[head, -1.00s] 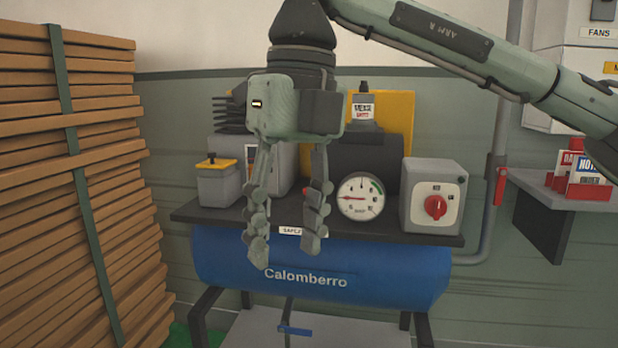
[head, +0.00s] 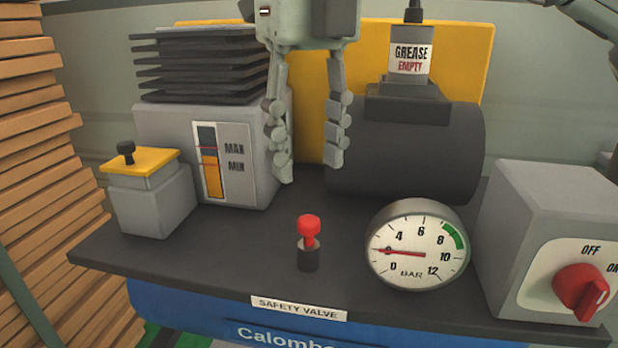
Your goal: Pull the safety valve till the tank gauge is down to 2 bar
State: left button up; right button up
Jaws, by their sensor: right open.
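The safety valve (head: 309,240) has a red knob on a black base and stands upright on the dark shelf behind the label "SAFETY VALVE" (head: 299,308). The round tank gauge (head: 418,275) is right of it. Its red needle points left, between the 0 and the 4, about where 2 lies; the needle covers that figure. My right gripper (head: 309,168) hangs with its fingers down and apart, empty, above the red knob in the picture and not touching it. My left gripper is not in view. The blue tank (head: 190,318) shows under the shelf.
A grey switch box (head: 530,200) with a red OFF/ON knob stands right of the gauge. A dark motor cylinder (head: 400,150) and a finned block (head: 150,125) with a level window stand behind. A small yellow-lidded box (head: 155,205) is left. The shelf around the valve is clear.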

aim_at(308, 220)
jog(key=shift+w+f, duration=0.15)
jog(key=shift+f, duration=3.7)
grip_shut()
